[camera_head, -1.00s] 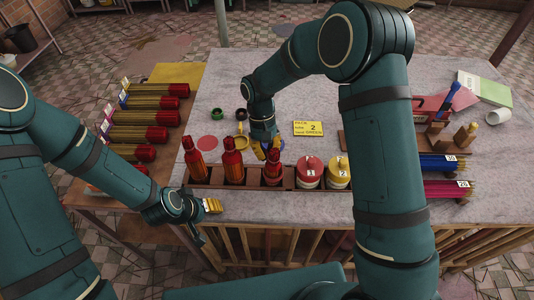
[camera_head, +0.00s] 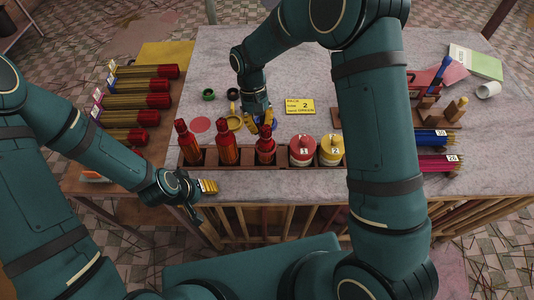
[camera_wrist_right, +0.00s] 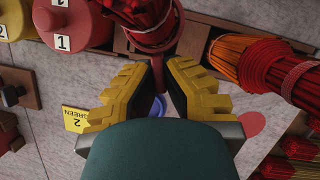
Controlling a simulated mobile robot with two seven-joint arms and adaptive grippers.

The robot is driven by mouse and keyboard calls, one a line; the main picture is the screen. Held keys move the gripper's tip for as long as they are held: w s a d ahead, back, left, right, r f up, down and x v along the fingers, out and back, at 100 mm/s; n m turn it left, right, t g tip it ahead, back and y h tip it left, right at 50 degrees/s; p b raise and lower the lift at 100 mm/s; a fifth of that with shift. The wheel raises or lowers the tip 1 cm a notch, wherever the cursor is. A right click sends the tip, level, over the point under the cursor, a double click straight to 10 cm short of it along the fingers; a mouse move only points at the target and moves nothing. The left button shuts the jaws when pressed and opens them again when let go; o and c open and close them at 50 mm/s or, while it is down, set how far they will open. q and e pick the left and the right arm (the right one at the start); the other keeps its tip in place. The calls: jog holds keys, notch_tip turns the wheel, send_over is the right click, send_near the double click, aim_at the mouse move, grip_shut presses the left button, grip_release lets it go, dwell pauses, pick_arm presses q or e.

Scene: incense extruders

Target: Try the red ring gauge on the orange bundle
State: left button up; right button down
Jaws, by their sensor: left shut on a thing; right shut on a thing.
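My right gripper (camera_head: 259,125) is shut on the red ring gauge (camera_wrist_right: 152,48), whose cup-like rim shows at its fingertips in the right wrist view. The gauge overlaps the dark red bundle (camera_head: 265,146), the rightmost of three in the rack; I cannot tell if it is fully around it. The bundle with orange sticks (camera_wrist_right: 232,52) stands beside it and shows as the middle bundle (camera_head: 228,148) in the head view. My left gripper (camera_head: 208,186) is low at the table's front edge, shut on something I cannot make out.
The wooden rack (camera_head: 285,176) also holds a red pot 1 (camera_head: 302,152) and a yellow pot 2 (camera_head: 332,151). Blue sticks (camera_head: 431,138) lie at right.

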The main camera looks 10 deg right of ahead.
pick_arm(q)
jog(key=shift+s+d+f+p, duration=0.15)
jog(key=shift+s+f+p, duration=0.3)
jog(key=shift+f, duration=0.2)
pick_arm(e)
jog(key=shift+w+r, duration=0.15)
jog(key=shift+r, duration=0.15)
pick_arm(q)
jog(key=shift+w+d+r+g+p, duration=0.15)
jog(key=shift+d+r+g+p, duration=0.15)
jog(key=shift+r+p, duration=0.35)
jog(key=shift+w+a+r+p, duration=0.1)
jog(key=shift+a+r+p, duration=0.2)
jog(key=shift+r+p, duration=0.3)
pick_arm(e)
jog(key=shift+v, duration=1.7)
pick_arm(q)
jog(key=shift+w+r+p, duration=0.2)
jog(key=shift+r+p, duration=0.5)
jog(key=shift+p, duration=0.3)
jog(key=shift+s+r+p, duration=0.1)
jog(key=shift+r+p, duration=1.05)
jog(key=shift+r, duration=0.2)
jog(key=shift+r+p, duration=0.75)
pick_arm(e)
notch_tip(320, 180, up, 8)
